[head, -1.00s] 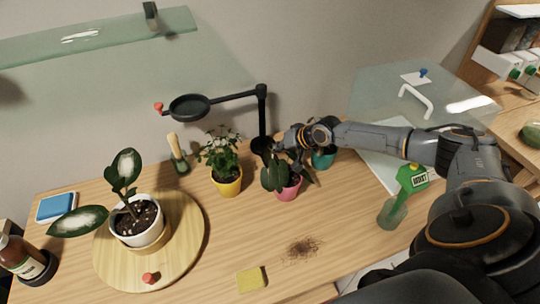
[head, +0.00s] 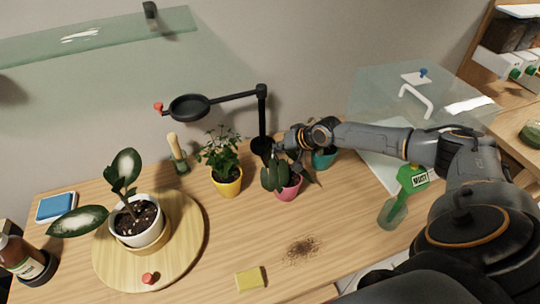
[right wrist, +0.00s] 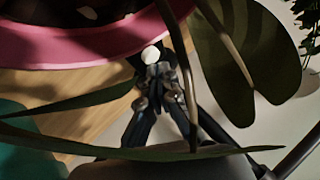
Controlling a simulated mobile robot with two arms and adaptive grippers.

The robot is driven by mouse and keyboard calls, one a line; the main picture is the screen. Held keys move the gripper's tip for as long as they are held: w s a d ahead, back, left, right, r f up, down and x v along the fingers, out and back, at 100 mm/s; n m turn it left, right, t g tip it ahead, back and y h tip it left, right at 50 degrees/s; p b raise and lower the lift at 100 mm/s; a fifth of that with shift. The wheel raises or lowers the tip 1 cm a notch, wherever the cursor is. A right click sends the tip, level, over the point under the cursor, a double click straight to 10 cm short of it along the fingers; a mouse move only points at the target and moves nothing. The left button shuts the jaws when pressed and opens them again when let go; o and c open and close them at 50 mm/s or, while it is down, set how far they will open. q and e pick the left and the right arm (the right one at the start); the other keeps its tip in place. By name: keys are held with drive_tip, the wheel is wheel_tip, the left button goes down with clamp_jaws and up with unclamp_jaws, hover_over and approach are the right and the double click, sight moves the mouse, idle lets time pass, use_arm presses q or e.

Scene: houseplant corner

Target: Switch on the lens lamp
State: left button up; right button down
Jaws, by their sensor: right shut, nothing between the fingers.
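The lens lamp (head: 190,107) stands at the back of the table. Its dark lens ring, with a red knob (head: 158,107) on its left, hangs from a jointed black arm and post (head: 262,110). The lamp's black base is partly hidden behind the pink-potted plant. My right gripper (head: 283,148) is low beside the base, behind that plant. In the right wrist view its fingers (right wrist: 158,76) are shut and empty. Their tips are at a small white round button (right wrist: 150,54) on a dark surface; I cannot tell whether they touch it. My left gripper is not in view.
The pink pot (head: 288,188), yellow pot (head: 228,184) and teal pot (head: 323,158) crowd the gripper; leaves cross the wrist view. A spray bottle (head: 393,212) stands right. A potted plant sits on a round wooden board (head: 190,245). A yellow sponge (head: 251,279) lies in front.

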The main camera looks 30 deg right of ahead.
drive_tip(key=shift+f, duration=0.35)
drive_tip(key=shift+r+p, duration=0.35)
drive_tip(key=shift+r, duration=0.2)
wheel_tip(320, 180, up, 6)
drive_tip(key=p, duration=0.5)
idle(0.5)
